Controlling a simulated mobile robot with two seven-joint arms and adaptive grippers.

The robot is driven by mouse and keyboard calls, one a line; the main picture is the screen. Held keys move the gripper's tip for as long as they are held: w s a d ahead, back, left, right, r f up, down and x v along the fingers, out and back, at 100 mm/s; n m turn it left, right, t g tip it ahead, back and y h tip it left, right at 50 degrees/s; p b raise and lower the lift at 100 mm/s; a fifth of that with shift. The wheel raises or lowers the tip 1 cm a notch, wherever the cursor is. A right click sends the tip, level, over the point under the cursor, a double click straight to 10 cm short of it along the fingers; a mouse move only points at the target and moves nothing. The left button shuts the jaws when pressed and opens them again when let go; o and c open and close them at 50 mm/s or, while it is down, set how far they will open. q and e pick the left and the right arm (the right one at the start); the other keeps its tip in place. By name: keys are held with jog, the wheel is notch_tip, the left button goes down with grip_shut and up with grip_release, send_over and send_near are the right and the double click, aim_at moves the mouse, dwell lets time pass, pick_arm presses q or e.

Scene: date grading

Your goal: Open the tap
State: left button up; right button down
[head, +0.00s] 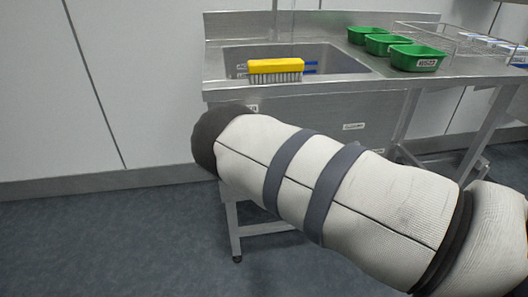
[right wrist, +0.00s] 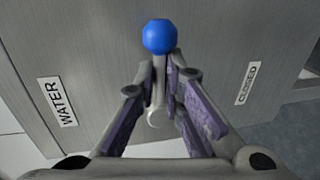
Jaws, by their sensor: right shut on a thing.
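The tap lever is a pale grey handle with a blue ball knob (right wrist: 158,36). In the right wrist view it stands in front of the grey metal panel, between a WATER label (right wrist: 62,101) and a CLOSED label (right wrist: 246,83). My right gripper (right wrist: 163,66) is shut on the lever just below the knob. The fingers hide part of the handle. In the head view my right arm reaches across in front of the sink (head: 298,62), and the lever and my right gripper are hidden. My left gripper is not in view.
A yellow brush (head: 275,66) lies at the sink's front edge. Several green trays (head: 416,57) and a wire rack (head: 455,38) stand on the steel counter to the right. The sink front carries small labels (head: 353,126). Floor at the left is clear.

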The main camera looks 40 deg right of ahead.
jog(key=shift+s+d+f, duration=0.1)
jog(key=shift+s+f, duration=0.05)
jog(key=shift+s, duration=0.05)
jog(key=c, duration=1.7)
grip_release()
jog(key=v, duration=1.2)
